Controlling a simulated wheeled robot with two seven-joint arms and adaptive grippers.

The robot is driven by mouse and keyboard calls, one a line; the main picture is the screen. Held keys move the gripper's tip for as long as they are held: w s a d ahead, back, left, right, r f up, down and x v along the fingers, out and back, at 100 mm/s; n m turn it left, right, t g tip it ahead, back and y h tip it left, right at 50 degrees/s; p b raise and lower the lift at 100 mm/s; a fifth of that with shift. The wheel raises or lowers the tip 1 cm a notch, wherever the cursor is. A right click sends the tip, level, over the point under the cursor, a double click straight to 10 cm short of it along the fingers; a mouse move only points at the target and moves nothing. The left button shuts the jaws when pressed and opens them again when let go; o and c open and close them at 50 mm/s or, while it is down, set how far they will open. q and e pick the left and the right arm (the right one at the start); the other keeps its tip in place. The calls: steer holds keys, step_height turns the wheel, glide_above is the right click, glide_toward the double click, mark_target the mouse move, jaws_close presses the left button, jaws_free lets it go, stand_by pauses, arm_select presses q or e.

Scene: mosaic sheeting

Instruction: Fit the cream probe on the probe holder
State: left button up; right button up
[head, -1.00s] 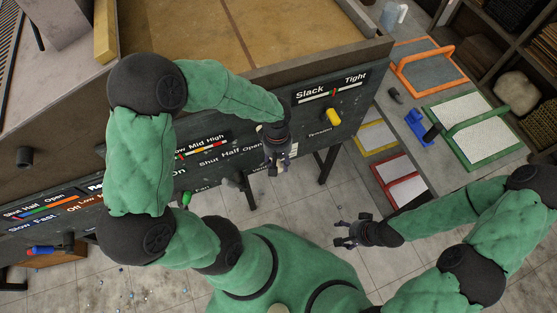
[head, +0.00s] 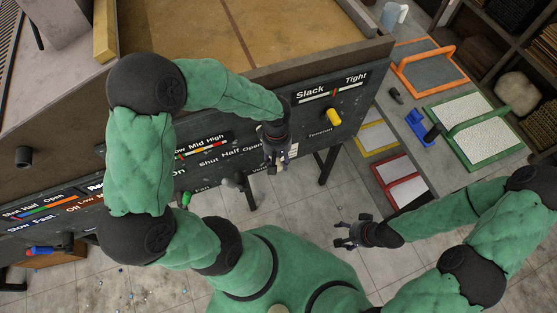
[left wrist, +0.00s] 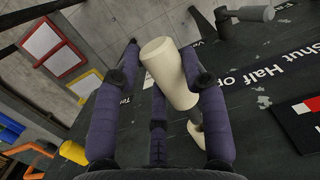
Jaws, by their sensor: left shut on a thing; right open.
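My left gripper (head: 275,163) is at the front of the dark control panel (head: 250,128), near the "Half Open" lettering. In the left wrist view it is shut on the cream probe (left wrist: 164,65), a pale tapered cylinder with its wide end toward the top. The probe is tilted across the picture. Just below its narrow end is a small grey-cream curved piece (left wrist: 196,130) by the panel. I cannot tell if that is the probe holder, or if the two touch. In the head view the probe is hidden by the gripper. My right gripper (head: 349,236) is open and empty over the floor.
A yellow knob (head: 334,117) sits on the panel under the "Slack Tight" scale. A side table (head: 410,100) with framed screens stands right. The tiled floor near my right gripper is clear.

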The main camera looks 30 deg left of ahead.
arm_select(q)
steer(key=shift+w+a, duration=0.35)
steer(key=shift+a, duration=0.05)
steer(key=shift+w+a, duration=0.25)
steer(key=shift+w+a, duration=0.4)
steer(key=shift+a, duration=0.1)
steer(key=shift+w+a, duration=0.2)
steer(key=shift+a, duration=0.05)
steer(key=shift+w+a+b, duration=0.4)
steer(key=shift+w+a, duration=0.15)
steer(key=shift+a, duration=0.1)
steer(key=o, duration=1.3)
steer(key=shift+o, duration=0.2)
